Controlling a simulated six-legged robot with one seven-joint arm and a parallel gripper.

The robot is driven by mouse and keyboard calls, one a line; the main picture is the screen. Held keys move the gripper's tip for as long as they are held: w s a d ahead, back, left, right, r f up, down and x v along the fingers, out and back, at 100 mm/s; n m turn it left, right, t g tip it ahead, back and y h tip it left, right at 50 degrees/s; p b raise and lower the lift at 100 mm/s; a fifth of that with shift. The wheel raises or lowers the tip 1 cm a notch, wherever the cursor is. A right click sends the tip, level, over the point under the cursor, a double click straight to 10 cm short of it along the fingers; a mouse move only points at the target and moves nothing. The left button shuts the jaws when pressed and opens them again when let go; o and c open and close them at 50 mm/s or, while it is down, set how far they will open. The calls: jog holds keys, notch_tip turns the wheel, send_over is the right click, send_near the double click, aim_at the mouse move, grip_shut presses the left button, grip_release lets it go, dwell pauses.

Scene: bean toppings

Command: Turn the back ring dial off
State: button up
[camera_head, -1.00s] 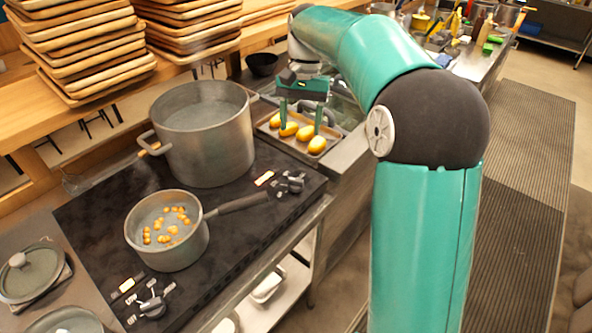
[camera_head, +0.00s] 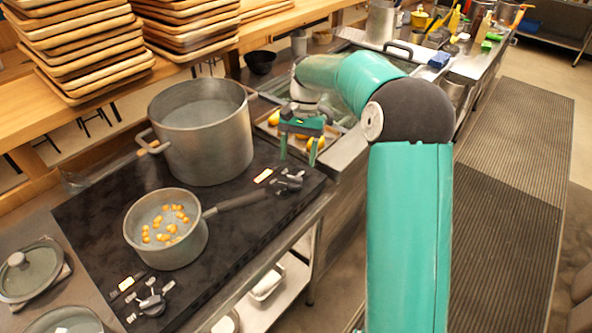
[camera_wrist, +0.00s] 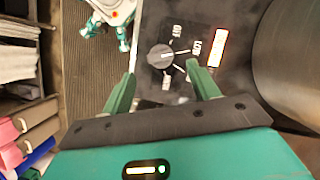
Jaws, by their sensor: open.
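The back ring dial (camera_head: 290,181) is a dark knob with white labels around it, on the black cooktop's right end beside the large pot. The lit indicator (camera_head: 263,176) next to it glows whitish orange. In the wrist view the round dial (camera_wrist: 160,56) lies just past my fingertips, with the glowing indicator (camera_wrist: 217,48) to its right. My gripper (camera_head: 298,154) is open and empty, fingers pointing down, above and behind the dial and apart from it. It also shows in the wrist view (camera_wrist: 161,73), a finger to either side of the dial's line.
The large grey pot (camera_head: 200,130) stands close to the left of the dial. A saucepan (camera_head: 165,240) with yellow pieces has its handle (camera_head: 240,203) reaching toward the dial. A front dial (camera_head: 152,303) sits lower left. A tray (camera_head: 265,122) with yellow items lies behind my gripper.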

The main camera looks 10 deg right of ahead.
aim_at(295, 177)
jog(key=x, duration=0.5)
jog(key=c, duration=1)
jog(key=shift+n, duration=0.4)
jog(key=n+h, duration=0.1)
jog(key=n, duration=0.3)
jog(key=shift+w+a+h, duration=0.1)
jog(key=shift+a+h, duration=0.15)
jog(key=shift+h, duration=0.15)
jog(key=shift+a+n+h, duration=0.1)
jog(key=shift+n+h, duration=0.7)
jog(key=shift+n, duration=1.4)
